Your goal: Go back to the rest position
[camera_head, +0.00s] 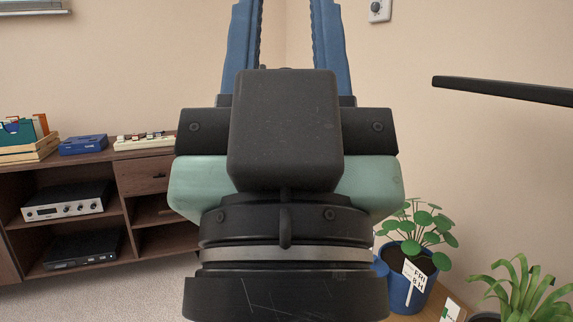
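My gripper (286,20) fills the middle of the head view, seen from its back side close to the camera. Its two blue fingers point up and run out of the top edge, so the fingertips are hidden. The fingers stand well apart, with only bare wall showing between them. The gripper's black and pale green body covers the centre of the view. No object shows in the gripper.
A dark wooden cabinet (80,170) stands at left, with a wooden crate (30,152), a blue box (83,144) and electronic units (66,202). Potted plants (415,245) stand at lower right. A dark bar (503,91) juts in from the right. Carpet (130,292) is open at lower left.

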